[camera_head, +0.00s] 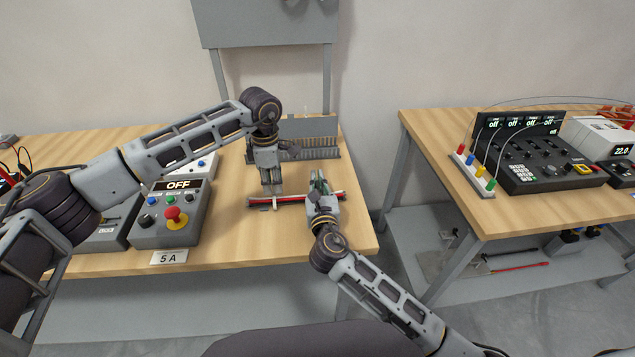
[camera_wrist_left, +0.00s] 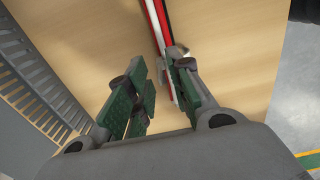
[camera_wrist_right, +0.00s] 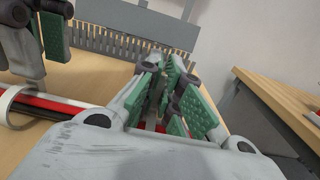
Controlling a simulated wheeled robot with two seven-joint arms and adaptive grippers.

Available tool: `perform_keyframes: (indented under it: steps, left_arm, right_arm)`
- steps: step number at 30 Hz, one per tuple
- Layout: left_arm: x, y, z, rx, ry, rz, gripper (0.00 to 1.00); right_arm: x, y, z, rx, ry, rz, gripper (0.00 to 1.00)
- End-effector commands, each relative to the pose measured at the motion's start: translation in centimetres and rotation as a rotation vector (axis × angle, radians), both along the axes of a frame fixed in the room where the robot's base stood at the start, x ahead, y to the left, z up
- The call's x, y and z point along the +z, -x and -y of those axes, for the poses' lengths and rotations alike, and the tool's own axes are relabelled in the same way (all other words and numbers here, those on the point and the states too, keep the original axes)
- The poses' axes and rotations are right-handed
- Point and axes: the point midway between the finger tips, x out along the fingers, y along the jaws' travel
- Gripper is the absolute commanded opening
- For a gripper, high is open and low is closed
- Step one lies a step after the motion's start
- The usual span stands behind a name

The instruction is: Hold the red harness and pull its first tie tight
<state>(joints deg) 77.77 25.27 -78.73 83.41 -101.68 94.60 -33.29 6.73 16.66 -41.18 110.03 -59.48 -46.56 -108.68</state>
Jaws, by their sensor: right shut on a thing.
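The red harness (camera_head: 292,199), a bundle of red, black and white strands, lies across the table near its front right. My right gripper (camera_head: 318,182) is shut on the red harness towards its right end; in the right wrist view a bit of red shows low between its fingers (camera_wrist_right: 165,88). My left gripper (camera_head: 272,190) points down over the harness, left of the right gripper. In the left wrist view its fingers (camera_wrist_left: 158,98) are apart, with the harness (camera_wrist_left: 160,22) beyond the right finger. A white tie (camera_wrist_right: 12,106) loops around the harness in the right wrist view.
A grey comb-like rack (camera_head: 312,150) stands behind the harness. A control box (camera_head: 172,222) with a red button and an "OFF" display stands at left. A second table (camera_head: 520,208) with a black instrument panel (camera_head: 540,160) stands at right, across a gap.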

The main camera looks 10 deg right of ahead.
Motion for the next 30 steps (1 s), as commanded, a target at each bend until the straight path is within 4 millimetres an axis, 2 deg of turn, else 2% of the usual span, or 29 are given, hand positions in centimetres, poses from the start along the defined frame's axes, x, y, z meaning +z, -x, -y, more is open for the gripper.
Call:
perform_keyframes:
  steps: [7, 18, 24, 30]
  left_arm:
    - [-1.4, 0.0, 0.0, 0.0, 0.0, 0.0, 0.21]
    - [-1.6, 0.0, 0.0, 0.0, 0.0, 0.0, 0.21]
    - [-1.6, 0.0, 0.0, -0.001, 0.0, 0.0, 0.0]
    - [-1.6, 0.0, 0.0, -0.001, 0.0, 0.0, 0.0]
  right_arm:
    - [0.0, 0.0, 0.0, 0.0, 0.0, 0.0, 0.0]
    - [0.0, 0.0, 0.0, 0.0, 0.0, 0.0, 0.0]
    - [0.0, 0.0, 0.0, 0.0, 0.0, 0.0, 0.0]
    - [0.0, 0.0, 0.0, 0.0, 0.0, 0.0, 0.0]
